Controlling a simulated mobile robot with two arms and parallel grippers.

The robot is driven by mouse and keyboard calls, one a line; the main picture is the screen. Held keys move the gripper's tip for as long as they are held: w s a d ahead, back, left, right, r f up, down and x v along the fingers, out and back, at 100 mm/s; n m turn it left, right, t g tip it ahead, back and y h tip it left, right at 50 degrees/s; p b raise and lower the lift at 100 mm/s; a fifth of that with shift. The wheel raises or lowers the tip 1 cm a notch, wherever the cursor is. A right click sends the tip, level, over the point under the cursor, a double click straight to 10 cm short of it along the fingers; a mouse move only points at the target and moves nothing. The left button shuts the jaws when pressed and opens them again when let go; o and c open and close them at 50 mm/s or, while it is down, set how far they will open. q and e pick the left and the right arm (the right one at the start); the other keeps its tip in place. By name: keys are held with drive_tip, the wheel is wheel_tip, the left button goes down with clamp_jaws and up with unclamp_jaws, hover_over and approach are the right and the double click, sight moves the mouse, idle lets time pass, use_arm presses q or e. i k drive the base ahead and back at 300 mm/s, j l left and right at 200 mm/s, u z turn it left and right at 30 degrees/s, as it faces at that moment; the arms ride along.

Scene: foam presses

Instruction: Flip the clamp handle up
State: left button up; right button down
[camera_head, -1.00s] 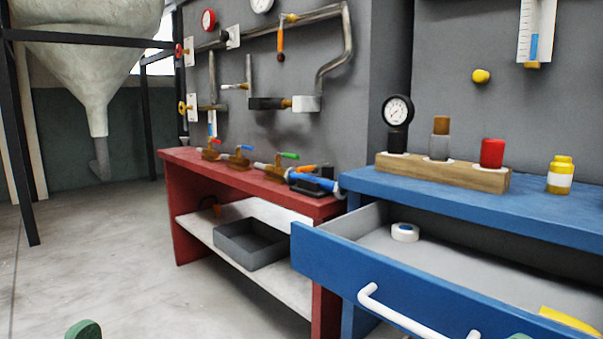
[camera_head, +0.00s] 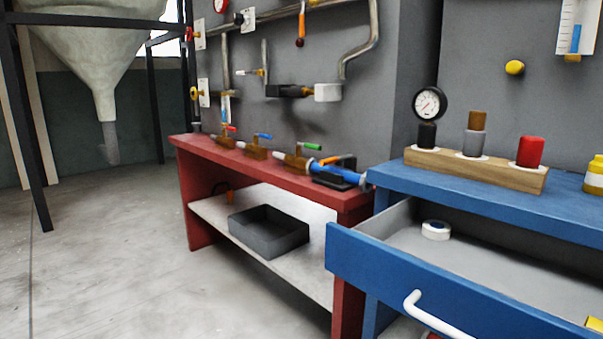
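On the right end of the red bench (camera_head: 362,200), a black clamp (camera_head: 342,181) holds or sits around a blue pipe piece (camera_head: 336,174). An orange handle (camera_head: 330,160) shows just above and behind the blue piece. It looks low, close to level, but it is small and partly covered, so its exact angle is hard to tell. Neither of my grippers is in view.
Several brass valves with coloured handles, one green (camera_head: 312,146), line the red bench. The blue bench (camera_head: 440,190) has an open drawer (camera_head: 415,284) with a white tape roll (camera_head: 436,230). A grey tray (camera_head: 268,236) sits on the lower shelf.

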sight(337, 161)
drive_tip(key=i+j, duration=0.15)
drive_tip(key=j, duration=0.2)
drive_tip(key=i+j, duration=0.15)
drive_tip(key=j, duration=0.2)
drive_tip(key=i+j+u, duration=0.1)
drive_tip(key=j, duration=0.25)
drive_tip(key=i+j, duration=0.15)
drive_tip(key=j, duration=0.2)
drive_tip(key=i+j, duration=0.15)
drive_tip(key=j, duration=0.2)
